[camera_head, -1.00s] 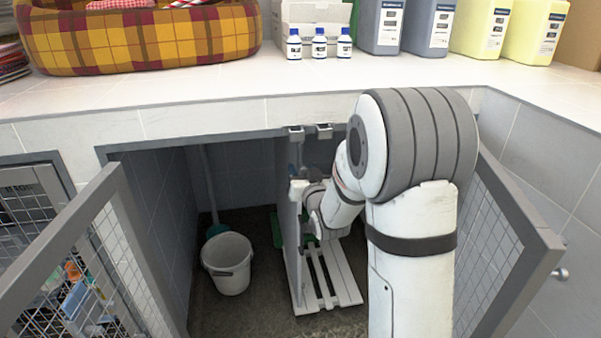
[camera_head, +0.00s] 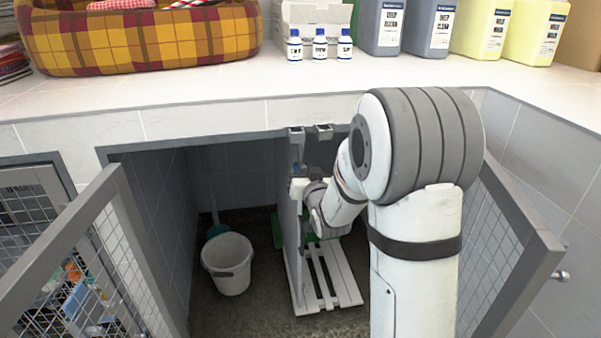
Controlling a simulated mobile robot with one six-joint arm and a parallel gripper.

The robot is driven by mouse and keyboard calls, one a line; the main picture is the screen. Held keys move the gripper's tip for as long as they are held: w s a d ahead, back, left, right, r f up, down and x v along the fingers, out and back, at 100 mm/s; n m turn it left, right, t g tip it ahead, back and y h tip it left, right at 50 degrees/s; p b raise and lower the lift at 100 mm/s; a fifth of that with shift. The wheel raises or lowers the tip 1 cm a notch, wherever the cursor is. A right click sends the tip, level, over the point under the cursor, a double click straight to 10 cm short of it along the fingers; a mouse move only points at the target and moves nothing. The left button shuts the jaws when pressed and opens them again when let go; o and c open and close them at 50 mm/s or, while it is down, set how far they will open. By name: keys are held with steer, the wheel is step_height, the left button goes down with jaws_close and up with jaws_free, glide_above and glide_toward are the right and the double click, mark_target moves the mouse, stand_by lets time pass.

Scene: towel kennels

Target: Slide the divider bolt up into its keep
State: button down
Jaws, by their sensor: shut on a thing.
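The divider (camera_head: 287,215) is a grey upright panel standing edge-on inside the open kennel. Two small metal brackets sit on the frame above it, and the left one (camera_head: 296,131) is in line with the panel's front edge; it looks like the keep. My gripper (camera_head: 299,185) is at the upper front edge of the divider, below that bracket, and is shut on the divider bolt. The bolt itself is mostly hidden by my gripper and wrist, so its exact height against the keep cannot be told.
Mesh doors stand open at the left (camera_head: 85,255) and right (camera_head: 515,240). A white bucket (camera_head: 228,262) is left of the divider. White slatted boards (camera_head: 330,280) lie right of it. Bottles (camera_head: 319,44), jugs (camera_head: 430,25) and a plaid pet bed (camera_head: 140,38) stand on the counter above.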

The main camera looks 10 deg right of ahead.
mark_target(300, 154)
step_height(300, 154, up, 3)
steer(key=shift+r, duration=0.1)
steer(key=c, duration=1.3)
jaws_free()
steer(key=s, duration=0.4)
steer(key=s+p, duration=0.1)
steer(key=s, duration=0.2)
steer(key=shift+s+d, duration=0.2)
steer(key=shift+s, duration=0.2)
